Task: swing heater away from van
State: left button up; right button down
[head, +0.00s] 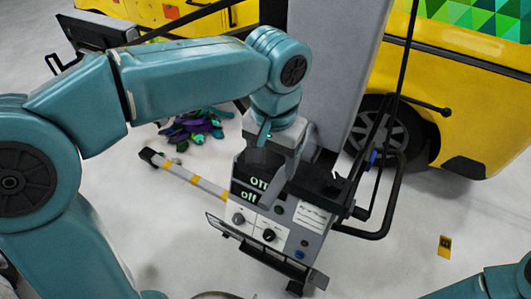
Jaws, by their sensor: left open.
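The heater's control box (268,235) stands on the floor at the middle, with a dark display, knobs and buttons on its face. A tall grey panel (325,70) rises behind it, with black frame tubes beside it. The yellow van (465,95), with a green patterned wrap and a dark wheel, is close behind on the right. My left gripper (283,187) is open and points down over the top of the control box, overlapping its display. I cannot tell whether it touches the box. My right arm shows only at the lower right corner; its gripper is out of view.
Crumpled purple and green scraps (192,128) lie on the floor left of the heater. A yellow-and-white striped bar (195,180) sticks out left of the control box. A small yellow tag (444,246) lies at right. The pale floor at lower right is mostly clear.

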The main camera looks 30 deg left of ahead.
aim_at(276, 185)
pick_arm(q)
jog(key=shift+d+f, duration=0.3)
jog(key=shift+f, duration=0.05)
notch_tip(276, 185, down, 4)
jog(key=shift+b, duration=0.4)
notch_tip(276, 185, down, 4)
jog(key=b, duration=0.3)
jog(key=shift+d, duration=0.1)
jog(key=shift+f+b, duration=0.35)
jog(key=shift+w+f, duration=0.1)
jog(key=shift+f, duration=0.15)
jog(key=shift+a+f, duration=0.1)
jog(key=shift+a, duration=0.1)
jog(key=shift+d, duration=0.1)
jog(key=c, duration=1.2)
